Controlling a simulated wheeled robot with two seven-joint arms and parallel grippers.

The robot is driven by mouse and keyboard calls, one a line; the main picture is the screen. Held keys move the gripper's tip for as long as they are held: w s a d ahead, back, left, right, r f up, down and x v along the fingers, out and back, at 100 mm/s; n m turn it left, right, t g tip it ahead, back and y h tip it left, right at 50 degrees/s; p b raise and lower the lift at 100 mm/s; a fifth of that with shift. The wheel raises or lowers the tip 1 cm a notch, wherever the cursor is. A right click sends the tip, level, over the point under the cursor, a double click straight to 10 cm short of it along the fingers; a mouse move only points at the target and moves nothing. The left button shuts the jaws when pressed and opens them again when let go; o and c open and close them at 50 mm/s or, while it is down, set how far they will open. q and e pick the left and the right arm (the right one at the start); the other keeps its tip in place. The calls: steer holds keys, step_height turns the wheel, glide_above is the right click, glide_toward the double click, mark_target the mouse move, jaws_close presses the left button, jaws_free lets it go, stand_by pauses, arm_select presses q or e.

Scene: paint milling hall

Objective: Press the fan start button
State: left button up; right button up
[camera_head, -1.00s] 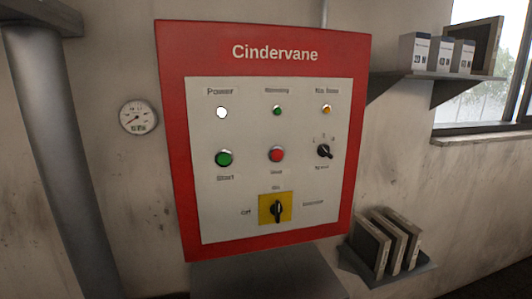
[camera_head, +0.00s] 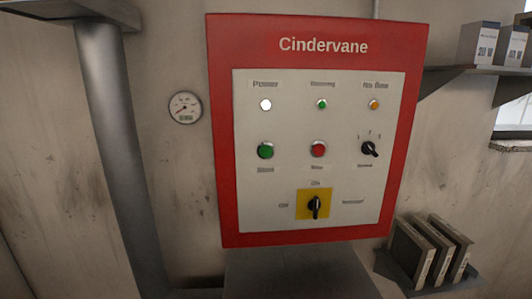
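The red Cindervane control panel (camera_head: 222,140) hangs on the wall at the centre of the head view. Its green button (camera_head: 265,150), labelled Start in the earlier frame, is at the left of the middle row. A red button (camera_head: 318,149) sits to its right, then a black selector knob (camera_head: 369,148). A white Power lamp (camera_head: 265,105), a small green lamp (camera_head: 322,104) and an amber lamp (camera_head: 374,104) form the top row. A black rotary switch (camera_head: 315,206) on a yellow plate is below. Neither gripper is in view.
A grey pipe (camera_head: 120,150) and a round gauge (camera_head: 185,107) are left of the panel. A grey surface (camera_head: 295,275) lies below it. Shelves with boxes (camera_head: 485,43) and dark binders (camera_head: 430,250) are on the right. The panel's front is unobstructed.

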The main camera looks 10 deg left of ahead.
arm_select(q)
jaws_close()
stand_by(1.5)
